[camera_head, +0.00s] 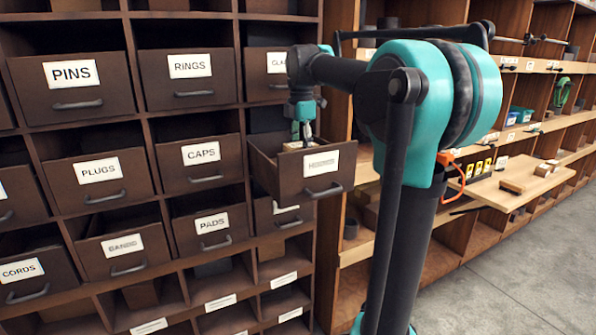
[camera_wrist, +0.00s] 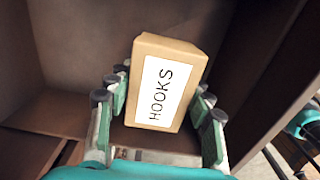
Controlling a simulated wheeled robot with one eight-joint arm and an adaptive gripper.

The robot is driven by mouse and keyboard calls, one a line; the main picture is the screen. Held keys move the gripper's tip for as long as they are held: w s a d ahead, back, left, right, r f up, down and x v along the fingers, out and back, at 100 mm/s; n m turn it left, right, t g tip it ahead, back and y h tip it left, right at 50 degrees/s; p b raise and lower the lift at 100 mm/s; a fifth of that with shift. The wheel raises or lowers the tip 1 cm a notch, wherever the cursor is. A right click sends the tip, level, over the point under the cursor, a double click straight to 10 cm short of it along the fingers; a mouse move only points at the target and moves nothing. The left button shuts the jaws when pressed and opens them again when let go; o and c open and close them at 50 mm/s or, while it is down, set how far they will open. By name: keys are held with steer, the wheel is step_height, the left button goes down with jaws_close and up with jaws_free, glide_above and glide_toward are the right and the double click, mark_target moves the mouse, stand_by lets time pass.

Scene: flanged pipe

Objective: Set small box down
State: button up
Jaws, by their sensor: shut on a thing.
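The small tan box (camera_wrist: 185,62) has a white label reading HOOKS and sits between the fingers of my gripper (camera_wrist: 160,108) in the wrist view. My gripper is shut on it. In the head view, my gripper (camera_head: 304,132) points down into a pulled-out brown drawer (camera_head: 318,181) with a blurred label. Only a little of the tan box (camera_head: 292,146) shows there above the drawer's front. The drawer front hides the lower part of the box, and I cannot tell whether it touches the drawer's floor.
A cabinet of labelled drawers, including PINS (camera_head: 71,90), RINGS (camera_head: 190,80), CAPS (camera_head: 202,165) and PADS (camera_head: 213,231), fills the left. Open wooden shelves with a pulled-out board (camera_head: 512,183) stand at the right. The grey floor (camera_head: 520,275) is clear at the lower right.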

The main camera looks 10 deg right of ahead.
mark_target(301, 144)
steer(key=shift+f, duration=3)
steer(key=shift+f, duration=0.1)
steer(key=o, duration=1.4)
step_height(301, 144, up, 12)
steer(key=shift+r, duration=0.15)
